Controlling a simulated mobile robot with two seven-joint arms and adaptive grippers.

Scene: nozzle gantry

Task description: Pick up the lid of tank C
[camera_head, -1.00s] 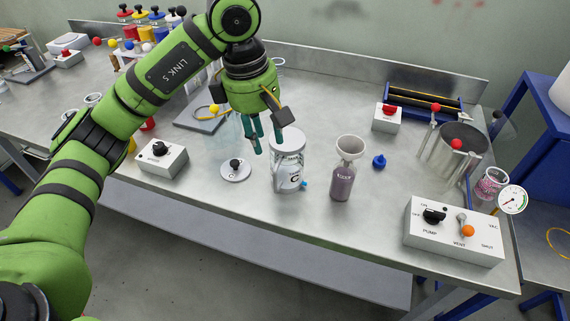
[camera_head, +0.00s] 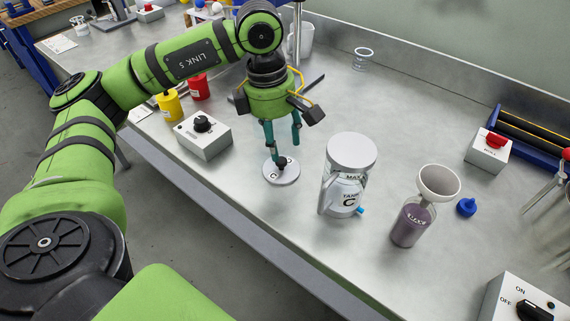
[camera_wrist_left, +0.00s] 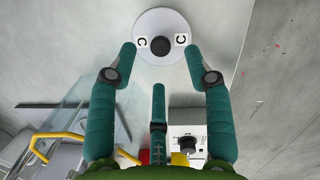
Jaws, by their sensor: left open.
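The lid of tank C (camera_head: 281,175) is a flat pale disc with a black knob, lying on the bench to the left of tank C. In the left wrist view the lid (camera_wrist_left: 160,20) shows its letter C on both sides of the knob. Tank C (camera_head: 345,190) is a pale, clear-sided jar, upright, with a wide grey top. My left gripper (camera_head: 287,155) points down just above the lid, open, its fingers partly hiding the knob. In the wrist view, the fingers (camera_wrist_left: 159,62) are spread, the knob lying ahead between the outer two. My right gripper is in neither view.
A bottle of purple liquid (camera_head: 410,222) with a white funnel (camera_head: 439,182) stands right of tank C, near a blue cap (camera_head: 466,207). A switch box (camera_head: 204,135) stands left of the lid. Bare bench lies behind tank C.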

